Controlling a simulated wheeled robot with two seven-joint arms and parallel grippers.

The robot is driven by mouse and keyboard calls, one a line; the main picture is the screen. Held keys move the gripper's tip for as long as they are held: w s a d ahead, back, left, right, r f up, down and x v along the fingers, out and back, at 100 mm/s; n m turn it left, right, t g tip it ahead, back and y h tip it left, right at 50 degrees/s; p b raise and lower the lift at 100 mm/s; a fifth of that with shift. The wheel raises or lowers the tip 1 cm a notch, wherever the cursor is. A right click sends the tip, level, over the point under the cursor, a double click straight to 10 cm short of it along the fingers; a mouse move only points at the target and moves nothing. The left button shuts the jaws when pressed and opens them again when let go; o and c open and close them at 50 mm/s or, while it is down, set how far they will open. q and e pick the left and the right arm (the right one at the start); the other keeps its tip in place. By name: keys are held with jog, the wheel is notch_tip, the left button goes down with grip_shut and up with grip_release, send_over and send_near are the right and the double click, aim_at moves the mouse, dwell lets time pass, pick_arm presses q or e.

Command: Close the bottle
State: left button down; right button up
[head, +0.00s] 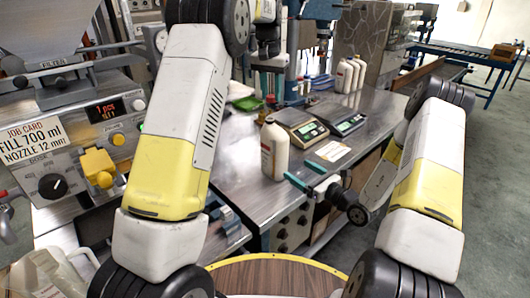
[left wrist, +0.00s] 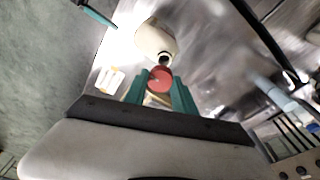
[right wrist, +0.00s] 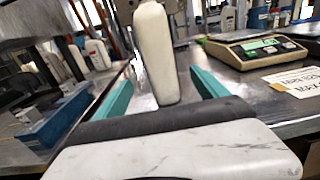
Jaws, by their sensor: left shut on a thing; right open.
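A white bottle (head: 275,150) stands upright on the metal bench near its front edge. Its open dark mouth shows in the left wrist view, where the bottle (left wrist: 155,40) is seen from above. My left gripper (left wrist: 160,88) is shut on a red cap (left wrist: 161,76), held over the bench close to the bottle mouth; the exact gap cannot be judged. My right gripper (head: 307,174) is open beside the bottle, low at the bench front. In the right wrist view the bottle (right wrist: 156,50) stands between and beyond the spread teal fingers, with no clear contact.
Two scales, one (head: 297,127) just behind the bottle and another (head: 345,122) further right, stand on the bench. A paper label (head: 332,151) lies in front of them. Several white bottles (head: 350,75) stand at the back. A filling machine (head: 85,130) is at left.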

aim_at(276, 155)
jog(key=shift+w+a, duration=0.25)
jog(key=shift+a, duration=0.05)
jog(key=x, duration=1.2)
jog(key=shift+w+d, duration=0.1)
grip_shut()
